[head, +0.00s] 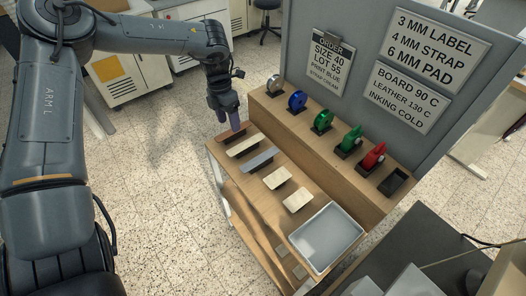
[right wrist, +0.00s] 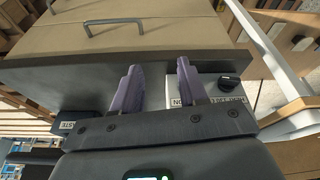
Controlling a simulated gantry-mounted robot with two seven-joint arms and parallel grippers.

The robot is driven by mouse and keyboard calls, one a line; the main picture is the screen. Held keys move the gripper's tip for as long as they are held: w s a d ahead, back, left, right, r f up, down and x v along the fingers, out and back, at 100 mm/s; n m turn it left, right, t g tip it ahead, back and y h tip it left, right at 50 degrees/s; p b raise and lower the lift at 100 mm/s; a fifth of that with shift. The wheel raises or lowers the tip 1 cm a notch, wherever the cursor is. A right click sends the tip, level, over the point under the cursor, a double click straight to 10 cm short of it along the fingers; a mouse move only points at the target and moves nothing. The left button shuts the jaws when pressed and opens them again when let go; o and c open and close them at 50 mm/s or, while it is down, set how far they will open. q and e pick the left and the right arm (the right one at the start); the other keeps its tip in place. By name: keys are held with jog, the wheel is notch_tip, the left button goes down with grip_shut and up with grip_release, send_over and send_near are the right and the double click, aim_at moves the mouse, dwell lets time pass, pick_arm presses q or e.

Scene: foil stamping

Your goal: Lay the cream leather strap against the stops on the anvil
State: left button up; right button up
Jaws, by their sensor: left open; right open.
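A long cream strap (head: 245,145) lies on the wooden bench top in the head view, between a dark brown strip and a grey strip (head: 258,160). It looks like the cream leather strap. My left gripper (head: 234,122) points down just above the brown strip (head: 232,134), at the bench's far left end, close to the cream strap. It is open, though its fingers overlap in this view. My right gripper (right wrist: 160,88) is open and empty in the right wrist view, its purple fingers apart. I cannot make out the anvil or its stops.
Two shorter cream pieces (head: 278,177) and a pale tray (head: 325,238) lie farther along the bench. Foil rolls (head: 322,121) stand on a raised shelf behind, under a sign panel (head: 423,95). A metal handle (right wrist: 113,24) and a black knob (right wrist: 229,82) lie beyond my right fingers.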

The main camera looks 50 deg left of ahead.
pick_arm(q)
jog(key=w+d+m+y+b, duration=0.1)
jog(key=w+y+b, duration=0.1)
jog(key=w+b, duration=0.15)
jog(key=b, duration=0.2)
send_over(242, 147)
jog(key=f, duration=0.6)
jog(key=shift+w+a+f, duration=0.1)
jog(key=shift+a+f, duration=0.1)
jog(key=shift+f, duration=0.1)
jog(key=shift+f+b, duration=0.65)
jog(key=shift+f, duration=1.95)
jog(key=c, duration=1.1)
pick_arm(e)
notch_tip(242, 147, down, 9)
jog(key=shift+s+d, duration=0.15)
jog(key=shift+d, duration=0.15)
